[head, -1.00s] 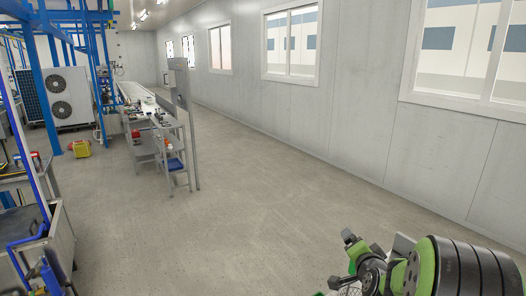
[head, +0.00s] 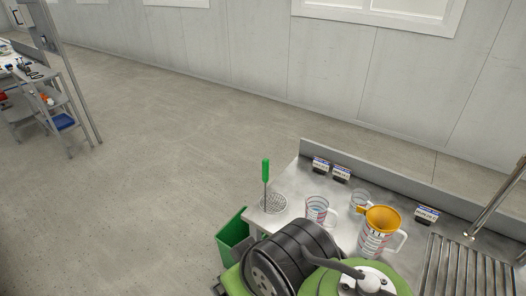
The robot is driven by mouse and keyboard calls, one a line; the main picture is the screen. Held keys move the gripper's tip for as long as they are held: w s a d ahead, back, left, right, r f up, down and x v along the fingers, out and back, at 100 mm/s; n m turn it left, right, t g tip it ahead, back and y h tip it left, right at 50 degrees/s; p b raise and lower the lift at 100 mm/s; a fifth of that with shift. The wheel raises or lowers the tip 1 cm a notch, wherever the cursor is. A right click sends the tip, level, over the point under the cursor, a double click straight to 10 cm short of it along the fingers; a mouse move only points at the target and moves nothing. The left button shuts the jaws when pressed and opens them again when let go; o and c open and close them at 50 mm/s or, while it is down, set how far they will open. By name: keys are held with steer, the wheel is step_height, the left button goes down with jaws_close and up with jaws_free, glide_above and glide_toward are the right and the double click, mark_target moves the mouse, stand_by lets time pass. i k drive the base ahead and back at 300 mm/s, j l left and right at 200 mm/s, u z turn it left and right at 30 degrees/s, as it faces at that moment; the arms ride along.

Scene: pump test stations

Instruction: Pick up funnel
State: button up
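An orange-yellow funnel (head: 382,217) sits in the top of a large clear measuring jug (head: 372,241) with red markings and a white handle. The jug stands on a steel bench (head: 345,212) at the lower right of the head view. My green and black arm fills the bottom middle, in front of the bench and close to the jug in the picture. My gripper's fingertips cannot be made out now, so whether it is open or shut is hidden.
A smaller measuring jug (head: 317,209) and a clear beaker (head: 360,199) stand left of the funnel. A green-handled tool (head: 265,172) stands upright at the bench's left end. A green bin (head: 232,232) is beside the bench. A ribbed drainer (head: 462,268) lies right.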

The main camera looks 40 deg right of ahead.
mark_target(383, 219)
steer(key=z, duration=2.4)
steer(key=j+u, duration=0.1)
steer(key=u, duration=0.3)
steer(key=i+u, duration=0.15)
steer(key=u, duration=0.25)
steer(key=i+u, duration=0.1)
steer(key=u, duration=0.3)
steer(key=i+j+u, duration=0.1)
steer(key=u, duration=0.3)
